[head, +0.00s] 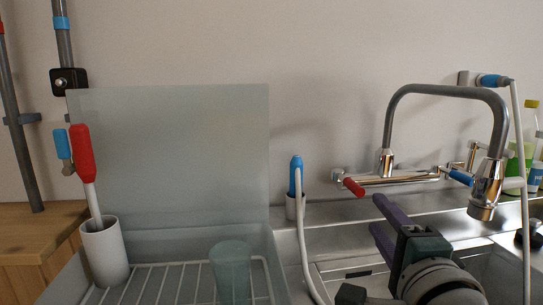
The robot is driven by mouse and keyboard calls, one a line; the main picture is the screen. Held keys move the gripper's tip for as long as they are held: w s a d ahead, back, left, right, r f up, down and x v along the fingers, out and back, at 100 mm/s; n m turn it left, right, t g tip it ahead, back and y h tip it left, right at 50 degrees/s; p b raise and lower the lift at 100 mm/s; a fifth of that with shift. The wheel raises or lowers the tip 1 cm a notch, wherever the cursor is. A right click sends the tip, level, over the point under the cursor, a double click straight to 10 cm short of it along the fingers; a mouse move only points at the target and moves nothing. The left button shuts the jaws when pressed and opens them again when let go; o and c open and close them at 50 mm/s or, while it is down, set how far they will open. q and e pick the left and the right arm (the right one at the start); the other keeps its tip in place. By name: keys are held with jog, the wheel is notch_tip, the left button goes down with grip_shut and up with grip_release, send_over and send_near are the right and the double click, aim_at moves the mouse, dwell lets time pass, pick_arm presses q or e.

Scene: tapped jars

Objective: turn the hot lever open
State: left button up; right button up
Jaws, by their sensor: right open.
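The hot lever (354,187) is a short red-tipped handle at the left end of the chrome wall tap (400,181). It points toward the front and slightly right. The cold lever (460,177) has a blue tip and sits at the tap's right end. My right gripper (378,214) has purple fingers and is open and empty. Its fingertips lie just below and right of the red tip in the picture, and a gap shows between them and the lever. My left gripper is not in view.
A grey spout (446,90) arches over the sink at right. A blue-topped sprayer (296,178) with a white hose stands left of the tap. A frosted panel (170,150), a drying rack with a tumbler (231,272), and a cup (104,255) holding a red-handled brush are further left.

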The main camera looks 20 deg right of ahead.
aim_at(363, 195)
jog(key=shift+b+x, duration=0.3)
jog(key=shift+x, duration=1.15)
jog(key=shift+b+x, duration=0.6)
jog(key=shift+x, duration=1.1)
jog(key=shift+w, duration=0.2)
jog(key=shift+w+d, duration=0.1)
jog(key=shift+w, duration=0.05)
grip_shut()
jog(key=shift+r, duration=0.1)
